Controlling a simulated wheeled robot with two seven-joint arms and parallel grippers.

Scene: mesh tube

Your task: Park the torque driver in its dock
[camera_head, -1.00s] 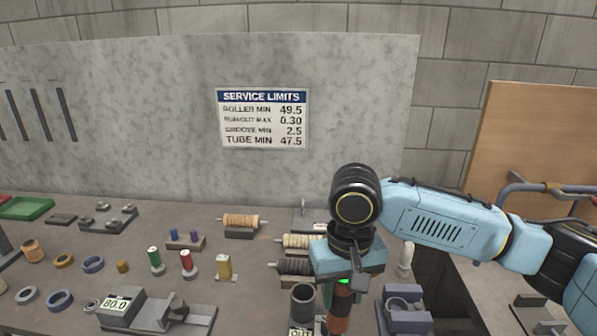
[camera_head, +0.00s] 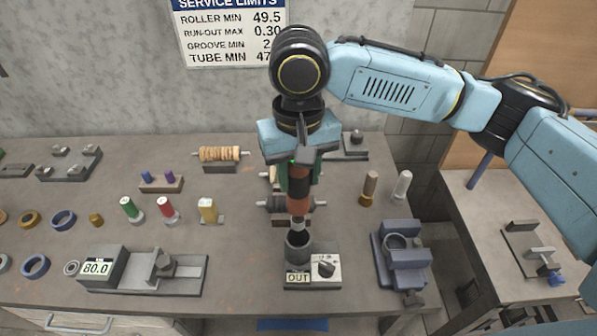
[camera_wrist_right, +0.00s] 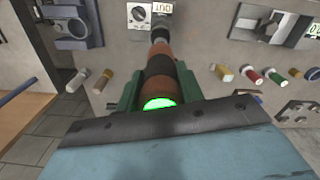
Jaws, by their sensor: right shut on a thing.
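My right gripper (camera_head: 299,172) is shut on the torque driver (camera_head: 299,201), a brown-orange and black cylinder held upright, tip down. In the wrist view the driver (camera_wrist_right: 159,68) has a lit green end between the green fingers of the gripper (camera_wrist_right: 158,88). The dock appears to be the dark grey cup (camera_head: 298,253) on a small base marked OUT, with a knob beside it. The driver's grey tip is at the cup's mouth; I cannot tell whether it is inside or just above. My left gripper is not in view.
A blue-grey vise-like fixture (camera_head: 402,262) stands right of the cup. A gauge reading 80.0 (camera_head: 97,267) stands to the left. Rollers on stands (camera_head: 219,155) are behind, and brown and white pegs (camera_head: 370,186) are at the back right. The bench front is clear.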

